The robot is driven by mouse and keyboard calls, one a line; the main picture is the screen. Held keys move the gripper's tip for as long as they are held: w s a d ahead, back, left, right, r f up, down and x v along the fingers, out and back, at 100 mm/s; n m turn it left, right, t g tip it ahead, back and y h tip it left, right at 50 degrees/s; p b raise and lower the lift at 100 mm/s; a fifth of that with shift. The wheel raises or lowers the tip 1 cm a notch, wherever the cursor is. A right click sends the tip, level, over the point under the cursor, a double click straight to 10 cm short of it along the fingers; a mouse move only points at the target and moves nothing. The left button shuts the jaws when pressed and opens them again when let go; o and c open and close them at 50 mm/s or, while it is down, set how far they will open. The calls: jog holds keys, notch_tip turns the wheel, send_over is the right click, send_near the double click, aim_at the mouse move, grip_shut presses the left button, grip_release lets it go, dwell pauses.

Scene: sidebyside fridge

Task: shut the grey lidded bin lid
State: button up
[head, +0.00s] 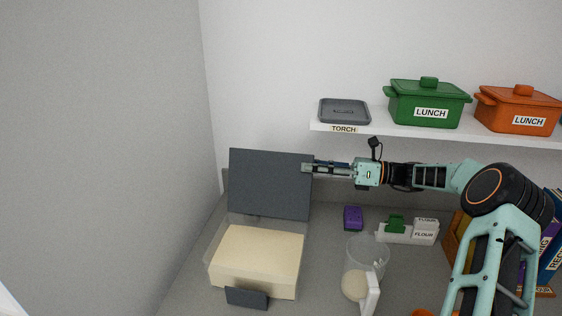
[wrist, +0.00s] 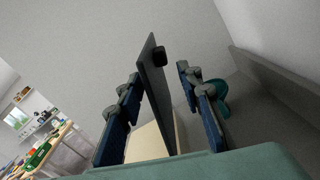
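The grey lidded bin (head: 228,268) stands on the counter at the left, with a pale cream block or filling inside clear-looking walls. Its dark grey lid (head: 268,183) stands raised, nearly upright, at the back of the bin. My gripper (head: 309,168) is at the lid's right edge, near mid-height. In the wrist view the lid (wrist: 153,85) shows edge-on between the two fingers of my gripper (wrist: 159,76). The fingers are spread, with a clear gap on the right side. I cannot tell whether the left finger touches the lid.
A shelf (head: 400,129) above holds a grey tray (head: 343,110), a green lidded pot (head: 428,103) and an orange one (head: 517,108). On the counter are a purple item (head: 353,217), a clear jug (head: 368,254) and a labelled container (head: 425,231). A wall borders the left.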

aim_at(282, 163)
jog(key=p+x, duration=0.1)
jog(key=x, duration=0.7)
jog(key=shift+w+a, duration=0.1)
jog(key=shift+a, duration=0.3)
grip_shut()
